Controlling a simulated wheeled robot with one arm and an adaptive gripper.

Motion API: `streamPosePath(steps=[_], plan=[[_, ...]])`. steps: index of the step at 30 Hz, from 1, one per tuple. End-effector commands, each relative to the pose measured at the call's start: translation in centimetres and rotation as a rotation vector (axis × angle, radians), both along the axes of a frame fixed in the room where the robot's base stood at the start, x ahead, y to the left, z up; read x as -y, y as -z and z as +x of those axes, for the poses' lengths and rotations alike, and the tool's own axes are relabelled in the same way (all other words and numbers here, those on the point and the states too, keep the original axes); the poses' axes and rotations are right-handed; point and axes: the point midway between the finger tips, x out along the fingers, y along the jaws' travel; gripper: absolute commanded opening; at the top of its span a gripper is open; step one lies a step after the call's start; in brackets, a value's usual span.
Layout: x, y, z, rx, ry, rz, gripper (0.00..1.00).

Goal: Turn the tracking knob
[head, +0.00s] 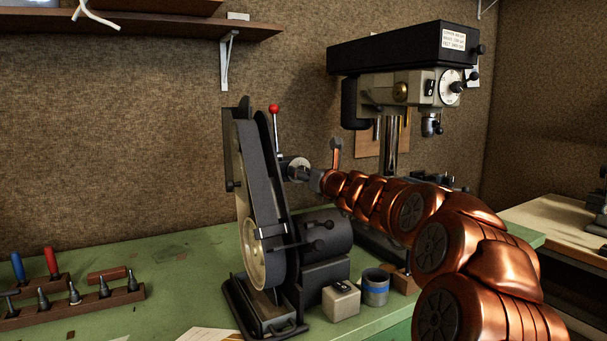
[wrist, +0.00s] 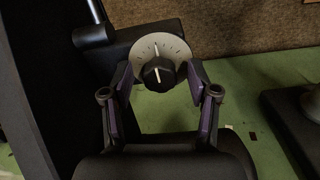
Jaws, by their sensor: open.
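The tracking knob (wrist: 158,74) is black with a white pointer line, on a pale round dial (wrist: 158,44) with tick marks. The pointer stands nearly upright in the wrist view. The dial (head: 299,163) also shows on the belt grinder (head: 262,205) in the head view, with the knob mostly hidden by my gripper (head: 301,175). In the wrist view my gripper (wrist: 159,80) is open, one finger on each side of the knob. Gaps show between both fingers and the knob, and the gripper holds nothing.
A red-ball lever (head: 274,108) rises beside the grinder belt. A drill press (head: 402,70) stands behind my arm. A wooden tool rack (head: 75,307) lies on the green bench at left.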

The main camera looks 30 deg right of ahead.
Motion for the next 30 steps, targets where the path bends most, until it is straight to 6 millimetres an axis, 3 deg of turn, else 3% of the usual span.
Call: streamPosePath(steps=[4, 20, 21, 30], plan=[[0.0, 0.0, 0.0, 0.000, -0.001, 0.000, 0.57], [-0.1, 0.0, 0.0, 0.000, -0.001, -0.001, 0.02], [-1.4, -0.1, 0.0, 0.003, -0.009, 0.003, 0.00], [-0.3, -0.1, 0.1, 0.001, -0.006, -0.015, 0.00]])
